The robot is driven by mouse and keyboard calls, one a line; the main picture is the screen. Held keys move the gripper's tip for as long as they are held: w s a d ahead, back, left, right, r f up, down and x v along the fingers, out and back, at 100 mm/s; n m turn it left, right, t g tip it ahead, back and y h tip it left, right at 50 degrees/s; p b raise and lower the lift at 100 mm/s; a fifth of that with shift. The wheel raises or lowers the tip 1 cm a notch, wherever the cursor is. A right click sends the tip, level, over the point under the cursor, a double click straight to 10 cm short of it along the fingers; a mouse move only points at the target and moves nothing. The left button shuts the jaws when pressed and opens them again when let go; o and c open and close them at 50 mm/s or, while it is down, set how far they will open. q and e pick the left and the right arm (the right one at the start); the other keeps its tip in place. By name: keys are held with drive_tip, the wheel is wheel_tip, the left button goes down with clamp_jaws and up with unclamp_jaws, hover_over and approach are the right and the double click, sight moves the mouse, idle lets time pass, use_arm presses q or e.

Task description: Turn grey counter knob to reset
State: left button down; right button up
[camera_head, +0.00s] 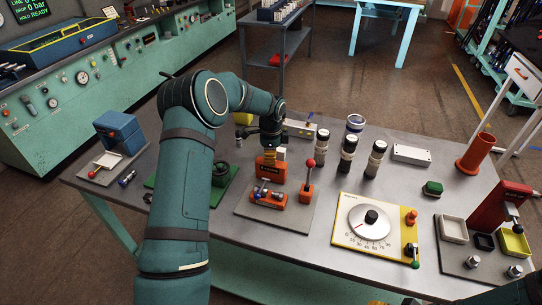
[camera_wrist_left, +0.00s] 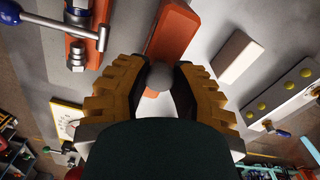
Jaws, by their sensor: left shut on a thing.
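The grey counter knob (camera_wrist_left: 160,75) shows as a rounded grey end between my left fingertips in the left wrist view. It belongs to the orange counter box (camera_head: 268,170), which stands upright at the back of a grey plate in the head view. My left gripper (camera_head: 270,154) reaches down onto this box from above. Its yellow ribbed fingers (camera_wrist_left: 160,78) are shut on the knob from both sides. In the head view the gripper hides the knob. The counter's reading cannot be made out.
A red-knobbed lever (camera_head: 308,180) stands close right of the counter, with an orange valve block (camera_head: 268,198) in front. Several dark cylinders (camera_head: 348,155) stand further right, then a yellow-edged dial panel (camera_head: 375,230). A blue box (camera_head: 118,130) stands far left.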

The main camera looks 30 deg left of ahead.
idle(0.3)
use_arm(q)
drive_tip(key=c, duration=0.7)
unclamp_jaws()
drive_tip(key=shift+c, duration=0.2)
drive_tip(key=shift+r, duration=0.1)
wheel_tip(320, 180, up, 12)
